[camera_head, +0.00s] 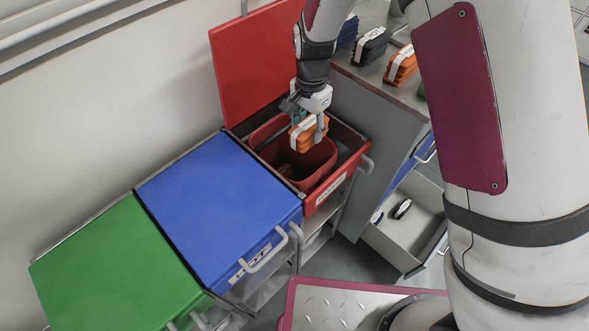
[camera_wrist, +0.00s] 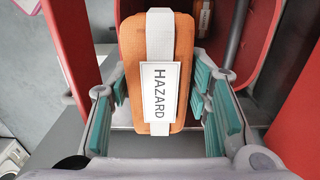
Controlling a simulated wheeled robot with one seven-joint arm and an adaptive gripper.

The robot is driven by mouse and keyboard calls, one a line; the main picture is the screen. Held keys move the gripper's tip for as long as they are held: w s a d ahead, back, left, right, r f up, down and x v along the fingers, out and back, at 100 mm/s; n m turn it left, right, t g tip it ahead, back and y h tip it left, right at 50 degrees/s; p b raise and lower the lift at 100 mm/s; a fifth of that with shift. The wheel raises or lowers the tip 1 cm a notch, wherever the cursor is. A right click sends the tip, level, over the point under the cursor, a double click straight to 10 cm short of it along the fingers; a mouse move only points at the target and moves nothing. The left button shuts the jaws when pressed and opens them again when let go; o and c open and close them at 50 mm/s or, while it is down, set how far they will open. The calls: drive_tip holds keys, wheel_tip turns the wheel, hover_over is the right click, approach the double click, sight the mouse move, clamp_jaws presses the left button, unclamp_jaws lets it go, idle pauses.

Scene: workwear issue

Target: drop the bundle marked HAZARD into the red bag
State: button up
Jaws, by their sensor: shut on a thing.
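An orange bundle (camera_head: 308,138) with a white band hangs in my gripper (camera_head: 310,122), above the open mouth of the red bag (camera_head: 318,172). In the wrist view the bundle (camera_wrist: 131,60) carries a label reading HAZARD and sits between the fingers of my gripper (camera_wrist: 160,112). The jaws are shut on it. The red bag is open, with its red lid (camera_head: 252,62) raised against the wall. Inside the bag, something orange-brown (camera_head: 287,171) shows low down. The wrist view also shows an orange piece with a white label (camera_wrist: 204,14) beyond the held bundle.
A closed blue lid (camera_head: 215,195) and a closed green lid (camera_head: 115,265) stand to the left. On the grey counter at the right are a black bundle (camera_head: 371,46), another orange bundle (camera_head: 402,66) and a dark blue one (camera_head: 347,32). An open drawer (camera_head: 405,225) juts out below.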

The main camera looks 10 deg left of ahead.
drive_tip(key=shift+f+b, duration=1.6)
drive_tip(key=shift+f, duration=1.25)
drive_tip(key=o, duration=1.4)
drive_tip(key=shift+c, duration=0.2)
drive_tip(key=shift+r, duration=0.15)
wheel_tip(320, 180, up, 12)
drive_tip(key=shift+f, duration=0.1)
